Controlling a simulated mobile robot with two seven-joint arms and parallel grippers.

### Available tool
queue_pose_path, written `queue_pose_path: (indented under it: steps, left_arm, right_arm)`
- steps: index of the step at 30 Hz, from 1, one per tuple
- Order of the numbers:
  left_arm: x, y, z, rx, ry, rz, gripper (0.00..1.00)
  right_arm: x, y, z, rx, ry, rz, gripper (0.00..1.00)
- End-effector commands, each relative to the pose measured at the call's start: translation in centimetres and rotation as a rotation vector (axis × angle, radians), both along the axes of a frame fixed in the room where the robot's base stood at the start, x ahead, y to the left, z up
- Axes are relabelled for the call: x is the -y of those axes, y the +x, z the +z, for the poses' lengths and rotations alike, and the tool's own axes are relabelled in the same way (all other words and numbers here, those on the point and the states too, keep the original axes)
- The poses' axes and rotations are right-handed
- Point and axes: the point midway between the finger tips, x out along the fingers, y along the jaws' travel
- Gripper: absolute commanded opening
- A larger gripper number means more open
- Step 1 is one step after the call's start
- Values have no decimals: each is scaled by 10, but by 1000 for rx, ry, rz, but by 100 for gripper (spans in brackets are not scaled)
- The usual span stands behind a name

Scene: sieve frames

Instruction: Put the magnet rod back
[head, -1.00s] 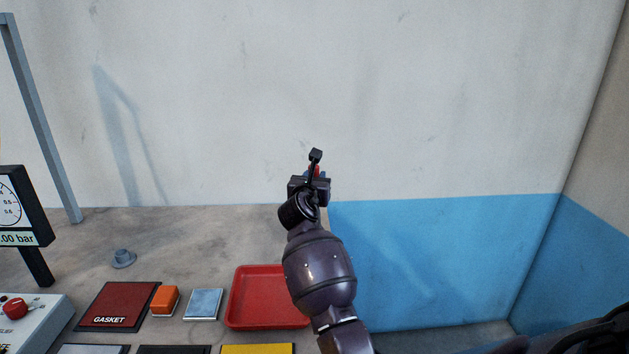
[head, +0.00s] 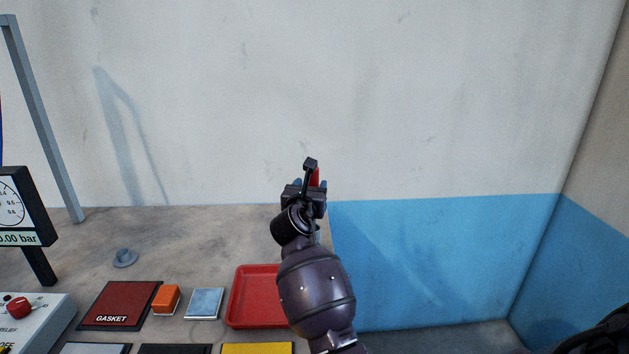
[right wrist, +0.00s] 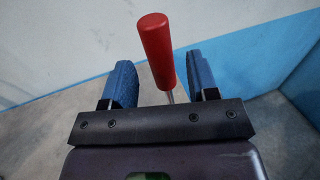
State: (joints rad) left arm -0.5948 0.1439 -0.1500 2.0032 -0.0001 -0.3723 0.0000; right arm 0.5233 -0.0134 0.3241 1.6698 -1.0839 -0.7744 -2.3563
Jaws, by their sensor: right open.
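The magnet rod has a red handle (right wrist: 157,50) and a thin metal shaft (right wrist: 170,97). In the right wrist view it stands between the two blue fingers of my right gripper (right wrist: 160,72), with gaps on both sides. The shaft's lower end is hidden behind the gripper body. In the head view the red handle (head: 317,178) shows just behind my right gripper (head: 310,185), near the wall at the bench's back right corner. The right gripper is open around the rod. What supports the rod is hidden. My left gripper is out of view.
A red tray (head: 249,299) lies partly behind my right arm. Left of it are a light blue block (head: 204,302), an orange block (head: 166,299) and a dark red GASKET pad (head: 117,302). A small grey knob-like part (head: 124,258) and a gauge (head: 20,207) stand further left.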

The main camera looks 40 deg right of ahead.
Motion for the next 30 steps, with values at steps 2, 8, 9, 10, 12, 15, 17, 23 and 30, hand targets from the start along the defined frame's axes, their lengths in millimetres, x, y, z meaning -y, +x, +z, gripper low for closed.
queue_pose_path:
  steps: [2, 8, 9, 10, 12, 15, 17, 23, 30]
  left_arm:
    - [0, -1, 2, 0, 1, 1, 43]
    - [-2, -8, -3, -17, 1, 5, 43]
    - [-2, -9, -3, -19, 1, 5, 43]
    - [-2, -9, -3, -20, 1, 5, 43]
    - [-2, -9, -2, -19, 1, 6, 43]
    - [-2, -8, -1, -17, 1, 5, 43]
    - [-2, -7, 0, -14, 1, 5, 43]
    - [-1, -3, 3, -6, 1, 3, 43]
    - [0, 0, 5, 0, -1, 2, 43]
  right_arm:
    - [-12, -12, 1, 1, 2, 0, 54]
    - [-36, -35, 0, 0, 1, -1, 54]
    - [-40, -38, 0, -1, 1, 0, 54]
    - [-43, -40, 0, -1, 1, 0, 54]
    - [-47, -45, 0, 0, 1, 0, 54]
    - [-50, -48, 0, -1, 1, -1, 54]
    - [-51, -49, 0, -1, 1, -1, 54]
    - [-52, -49, 0, -1, 1, -1, 54]
    - [-52, -49, 0, -1, 1, -1, 54]
